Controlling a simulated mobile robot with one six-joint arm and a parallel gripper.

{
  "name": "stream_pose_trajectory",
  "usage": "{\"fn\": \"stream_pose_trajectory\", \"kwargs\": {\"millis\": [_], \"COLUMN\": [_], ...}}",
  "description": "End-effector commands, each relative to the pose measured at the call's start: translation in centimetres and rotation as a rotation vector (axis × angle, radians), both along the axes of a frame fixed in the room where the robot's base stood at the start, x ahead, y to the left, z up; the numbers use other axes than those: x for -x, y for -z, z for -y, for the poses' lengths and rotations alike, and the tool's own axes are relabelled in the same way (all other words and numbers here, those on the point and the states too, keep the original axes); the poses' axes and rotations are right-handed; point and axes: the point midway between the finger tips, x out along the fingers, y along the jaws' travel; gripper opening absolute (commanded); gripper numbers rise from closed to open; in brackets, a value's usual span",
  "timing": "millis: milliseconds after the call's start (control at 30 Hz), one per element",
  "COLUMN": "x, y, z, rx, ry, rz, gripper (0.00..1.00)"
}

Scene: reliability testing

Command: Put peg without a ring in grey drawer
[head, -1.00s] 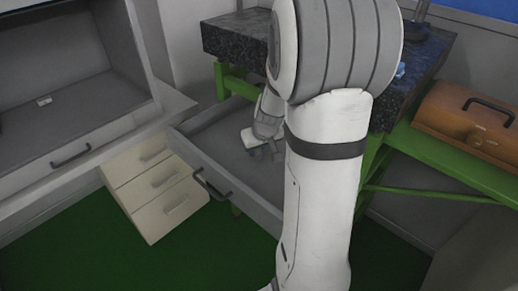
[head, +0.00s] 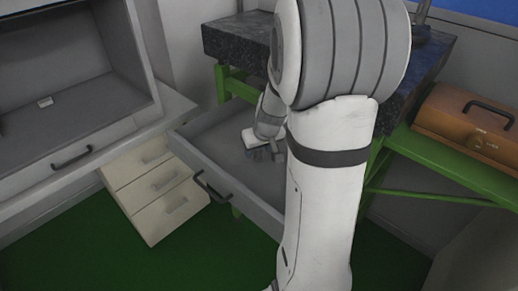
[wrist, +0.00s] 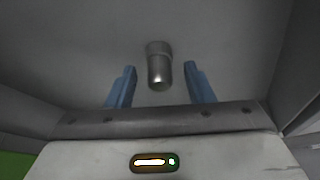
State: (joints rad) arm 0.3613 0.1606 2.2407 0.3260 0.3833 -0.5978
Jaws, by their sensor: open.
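The grey drawer (head: 190,150) is pulled open below the dark stone slab. My gripper (head: 264,154) is over the drawer's inside in the head view, partly hidden by my arm. In the wrist view my gripper (wrist: 160,86) is open, with two blue fingers set apart. A metal peg (wrist: 159,66) shows between and just beyond the fingertips, with a gap on each side and no ring visible on it. The grey drawer's inside (wrist: 235,50) lies behind the peg. I cannot tell if the peg rests on the drawer floor. The peg is not visible in the head view.
A dark stone slab (head: 235,40) on a green frame stands behind the drawer. A brown toolbox (head: 465,125) sits at the right. A cream drawer unit (head: 155,190) and a grey open cabinet (head: 80,120) stand at the left. Green floor is clear in front.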

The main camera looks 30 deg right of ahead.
Motion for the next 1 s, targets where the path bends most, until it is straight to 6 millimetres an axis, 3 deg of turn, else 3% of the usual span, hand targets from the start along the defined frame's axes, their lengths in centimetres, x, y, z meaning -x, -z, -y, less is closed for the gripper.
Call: {"fn": "stream_pose_trajectory", "kwargs": {"millis": [333, 633, 767, 900, 1000], "x": [2.8, 4.4, 6.8, 12.0, 15.4], "y": [-7.2, -10.2, -10.7, -10.8, -10.5], "z": [-0.1, -0.6, -4.7, -10.3, -12.7], "rx": [0.003, -0.001, -0.018, -0.029, -0.021], "ry": [0.001, -0.004, -0.031, -0.053, -0.056], "rz": [0.005, -0.003, -0.043, -0.123, -0.171], "gripper": [0.48, 0.48, 0.48, 0.48, 0.48]}}
